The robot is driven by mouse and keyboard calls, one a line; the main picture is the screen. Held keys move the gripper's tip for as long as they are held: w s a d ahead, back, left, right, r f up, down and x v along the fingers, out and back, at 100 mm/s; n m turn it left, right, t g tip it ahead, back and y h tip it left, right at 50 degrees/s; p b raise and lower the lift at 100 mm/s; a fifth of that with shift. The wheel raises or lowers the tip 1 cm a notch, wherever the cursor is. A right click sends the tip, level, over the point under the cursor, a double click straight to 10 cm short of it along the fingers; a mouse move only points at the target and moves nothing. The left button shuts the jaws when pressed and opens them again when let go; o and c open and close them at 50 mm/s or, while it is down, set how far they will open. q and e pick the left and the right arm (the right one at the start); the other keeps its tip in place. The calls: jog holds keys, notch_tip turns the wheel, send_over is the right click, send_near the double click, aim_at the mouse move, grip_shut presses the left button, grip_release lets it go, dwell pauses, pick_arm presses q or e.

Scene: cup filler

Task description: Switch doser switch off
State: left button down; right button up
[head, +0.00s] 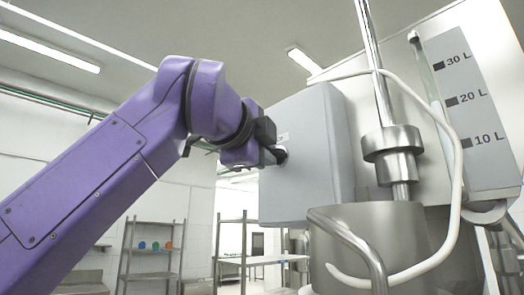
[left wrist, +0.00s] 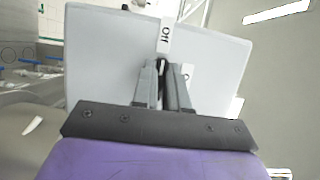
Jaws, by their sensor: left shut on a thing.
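The doser's grey control box (head: 305,150) is in the middle of the head view, and its face fills much of the left wrist view (left wrist: 105,50). My left gripper (head: 272,155) reaches it from the left. In the left wrist view my left gripper's fingers (left wrist: 162,82) are close together on the dark doser switch (left wrist: 162,65), which is mostly hidden between them. An "Off" label (left wrist: 165,38) shows on the face beyond the fingertips. Part of another label shows to the right of the fingers. My right gripper is not in view.
A steel tank (head: 365,240) with a bent pipe and a white hose (head: 457,180) stands right of the box. Behind it is a hopper with a litre scale (head: 465,100). Shelves (head: 150,245) stand far back on the left.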

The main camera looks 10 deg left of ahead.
pick_arm(q)
jog(key=c, duration=1.4)
grip_release()
jog(key=shift+o, duration=1.2)
jog(key=shift+d, duration=0.1)
jog(key=s+a+b, duration=0.1)
jog(key=s+b, duration=0.3)
jog(key=s, duration=0.6)
jog(key=shift+a, duration=0.4)
jog(key=shift+w, duration=0.15)
